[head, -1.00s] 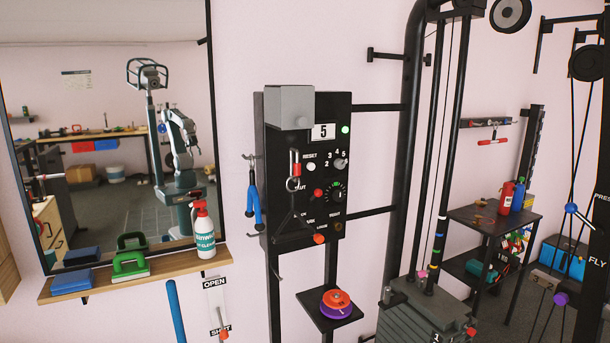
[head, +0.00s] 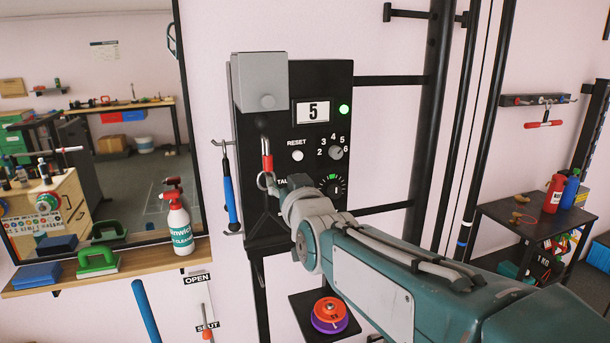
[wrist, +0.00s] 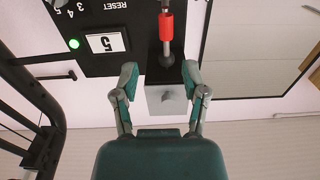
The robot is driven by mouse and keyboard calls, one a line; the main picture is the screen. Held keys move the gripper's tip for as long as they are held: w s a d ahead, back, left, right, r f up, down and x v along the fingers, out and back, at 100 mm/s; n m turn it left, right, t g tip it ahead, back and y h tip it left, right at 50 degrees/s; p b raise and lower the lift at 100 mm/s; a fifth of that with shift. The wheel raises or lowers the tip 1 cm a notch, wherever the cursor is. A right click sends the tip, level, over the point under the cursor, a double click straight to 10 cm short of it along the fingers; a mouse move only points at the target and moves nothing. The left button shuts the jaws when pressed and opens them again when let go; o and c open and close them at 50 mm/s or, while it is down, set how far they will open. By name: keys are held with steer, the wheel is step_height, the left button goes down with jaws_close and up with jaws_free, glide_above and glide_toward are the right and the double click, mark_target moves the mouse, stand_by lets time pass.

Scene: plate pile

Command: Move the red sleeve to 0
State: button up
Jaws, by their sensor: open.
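The panel's counter (head: 313,111) reads 5. My gripper (wrist: 160,82) is open and empty. In the wrist view its fingers stand apart around the grey box's area, with the sleeve beyond the tips.
A grey box (head: 260,82) juts from the panel's upper left. A blue-handled tool (head: 230,190) hangs just left. A small shelf with orange and purple discs (head: 330,314) is below. A spray bottle (head: 178,222) stands on the wooden ledge (head: 120,267).

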mark_target(266, 166)
steer(key=x, duration=0.4)
steer(key=shift+w+a, duration=0.25)
steer(key=shift+w, duration=0.1)
steer(key=w+a, duration=0.2)
steer(key=w, duration=0.1)
steer(key=shift+w, duration=0.25)
steer(key=shift+w+a, duration=0.15)
steer(key=shift+w, duration=1)
steer(key=shift+a, duration=0.1)
